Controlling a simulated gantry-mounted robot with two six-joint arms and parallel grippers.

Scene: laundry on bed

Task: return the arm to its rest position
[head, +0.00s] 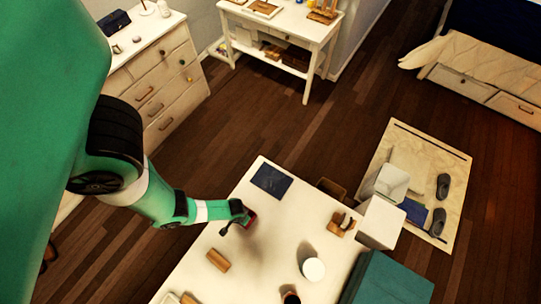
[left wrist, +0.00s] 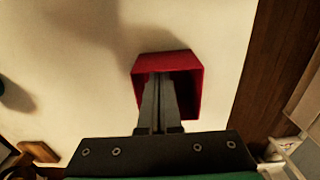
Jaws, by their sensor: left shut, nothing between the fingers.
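My left arm comes in from the left in the head view. Its left gripper (head: 243,218) is over the left part of the white table (head: 262,180). In the left wrist view the gripper's two dark fingers (left wrist: 158,85) are together, with nothing held between them. A red, hollow, box-like piece (left wrist: 168,60) surrounds the fingertips. I cannot tell whether it is part of the gripper or a separate thing. My right gripper is not in view.
A white dresser (head: 160,85) stands behind my arm. Wooden floor lies open beyond the table.

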